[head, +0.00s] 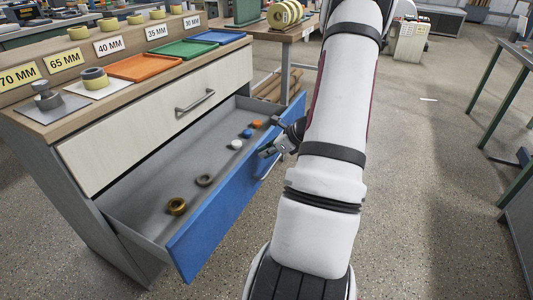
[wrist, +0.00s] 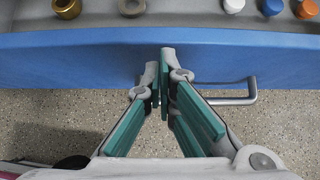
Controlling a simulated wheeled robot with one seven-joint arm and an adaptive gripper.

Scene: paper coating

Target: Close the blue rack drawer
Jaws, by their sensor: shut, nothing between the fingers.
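The blue rack drawer (head: 222,212) is pulled well out below a closed cream drawer, and its grey inside shows. Its blue front also shows across the wrist view (wrist: 80,58). A metal bar handle (wrist: 232,99) sits on the outer face, to the right of my fingers in the wrist view. My gripper (head: 268,150) is shut and empty at the blue front, near its far end in the head view. In the wrist view the fingertips (wrist: 160,60) meet over the blue front; I cannot tell whether they touch it.
Inside the drawer lie a brass ring (head: 177,206), a dark ring (head: 204,180), and white (head: 236,145), blue (head: 247,133) and orange (head: 257,124) caps. The rack top holds orange (head: 145,67), green and blue trays. Open floor lies in front; a green-legged table (head: 500,90) stands right.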

